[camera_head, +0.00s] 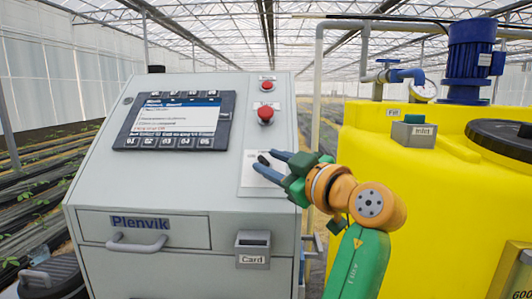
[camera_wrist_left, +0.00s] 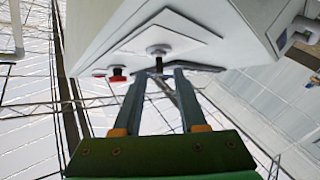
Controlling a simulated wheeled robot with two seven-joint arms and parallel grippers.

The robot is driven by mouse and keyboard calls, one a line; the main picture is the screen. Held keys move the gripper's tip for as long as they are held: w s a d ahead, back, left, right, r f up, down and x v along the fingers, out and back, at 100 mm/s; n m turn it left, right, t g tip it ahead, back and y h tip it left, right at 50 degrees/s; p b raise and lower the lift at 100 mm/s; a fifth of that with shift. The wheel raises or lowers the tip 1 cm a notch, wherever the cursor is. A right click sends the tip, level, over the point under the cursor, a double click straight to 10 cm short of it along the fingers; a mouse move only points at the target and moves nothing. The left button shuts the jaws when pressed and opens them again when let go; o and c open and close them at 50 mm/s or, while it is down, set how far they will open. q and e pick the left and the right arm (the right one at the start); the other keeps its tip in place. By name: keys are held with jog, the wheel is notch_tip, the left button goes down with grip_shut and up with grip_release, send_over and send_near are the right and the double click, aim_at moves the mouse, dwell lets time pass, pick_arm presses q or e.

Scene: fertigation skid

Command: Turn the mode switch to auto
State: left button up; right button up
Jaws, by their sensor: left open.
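The mode switch is a small dark knob (camera_head: 263,160) on a pale plate (camera_head: 250,187) on the sloped face of the grey cabinet. In the left wrist view the switch (camera_wrist_left: 158,50) stands out from its plate (camera_wrist_left: 190,33), with a dark lever below its round base. My left gripper (camera_head: 264,161) is open at the switch. In the left wrist view its two fingertips (camera_wrist_left: 160,73) lie on either side of the lever, with a gap visible on each side. Contact cannot be told. The switch's label is not readable. My right gripper is not in view.
A screen (camera_head: 175,120) is to the left. A drawer handle (camera_head: 137,244) and card holder (camera_head: 253,249) are below. A yellow tank (camera_head: 450,195) stands close on the right.

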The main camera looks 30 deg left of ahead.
aim_at(265, 161)
pick_arm(q)
jog(key=x, duration=0.3)
jog(key=shift+a+p, duration=0.2)
jog(key=shift+p, duration=0.15)
jog(key=shift+w+f, duration=0.1)
jog(key=shift+w, duration=0.05)
jog(key=shift+d, duration=0.1)
grip_shut()
